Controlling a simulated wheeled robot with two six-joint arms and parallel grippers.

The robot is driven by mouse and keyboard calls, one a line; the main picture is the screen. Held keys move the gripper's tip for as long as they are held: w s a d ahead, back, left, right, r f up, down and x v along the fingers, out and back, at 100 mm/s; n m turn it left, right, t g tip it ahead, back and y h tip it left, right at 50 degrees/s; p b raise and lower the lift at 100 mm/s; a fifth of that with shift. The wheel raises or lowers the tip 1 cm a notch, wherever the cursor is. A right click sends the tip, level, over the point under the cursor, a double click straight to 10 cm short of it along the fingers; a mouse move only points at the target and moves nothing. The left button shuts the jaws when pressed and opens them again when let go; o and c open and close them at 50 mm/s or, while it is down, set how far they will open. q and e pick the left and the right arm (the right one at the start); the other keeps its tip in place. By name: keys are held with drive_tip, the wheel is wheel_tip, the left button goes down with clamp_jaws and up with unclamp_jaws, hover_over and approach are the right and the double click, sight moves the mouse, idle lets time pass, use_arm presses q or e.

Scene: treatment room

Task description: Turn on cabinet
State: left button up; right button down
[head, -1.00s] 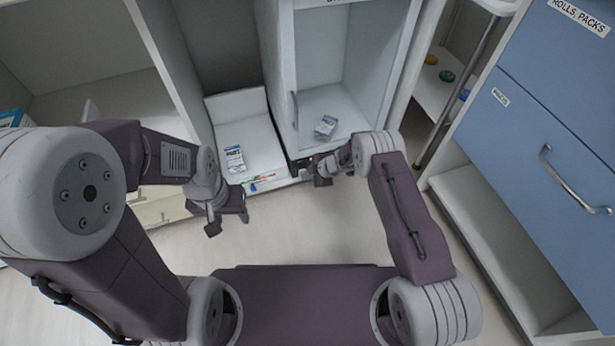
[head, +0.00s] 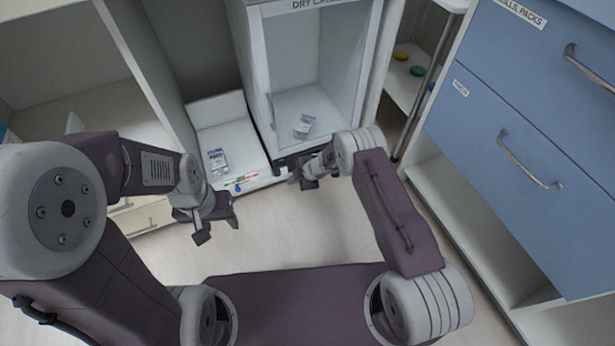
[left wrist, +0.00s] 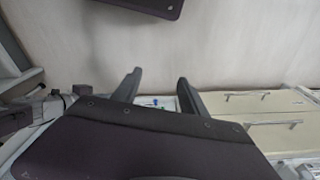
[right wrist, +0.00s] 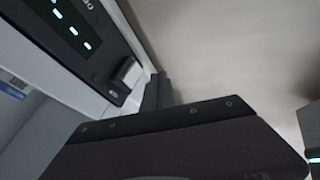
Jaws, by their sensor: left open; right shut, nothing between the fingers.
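The dry cabinet (head: 259,75) stands upright in the head view, with a glass door, a vertical handle and a small box inside. In the right wrist view its dark panel (right wrist: 62,25) shows several lit pale-blue marks. A light rocker-like switch (right wrist: 129,74) sits at the panel's end. My right gripper (head: 300,180) is shut and empty at the cabinet's lower front. Its fingers (right wrist: 158,90) are beside the switch; whether they touch it I cannot tell. My left gripper (head: 219,229) is open and empty over the floor, left of the cabinet; its fingers show in the left wrist view (left wrist: 159,78).
A low white unit (head: 228,120) left of the cabinet holds a small box (head: 217,161) and coloured pen-like items (head: 242,180). A blue drawer unit (head: 520,130) stands on the right, with a metal post (head: 425,85) between. Floor (head: 300,230) before me is clear.

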drive_tip(key=p+v, duration=0.5)
drive_tip(key=v, duration=0.4)
drive_tip(key=shift+d+r, duration=0.2)
drive_tip(key=shift+r, duration=0.1)
drive_tip(key=shift+w, duration=0.1)
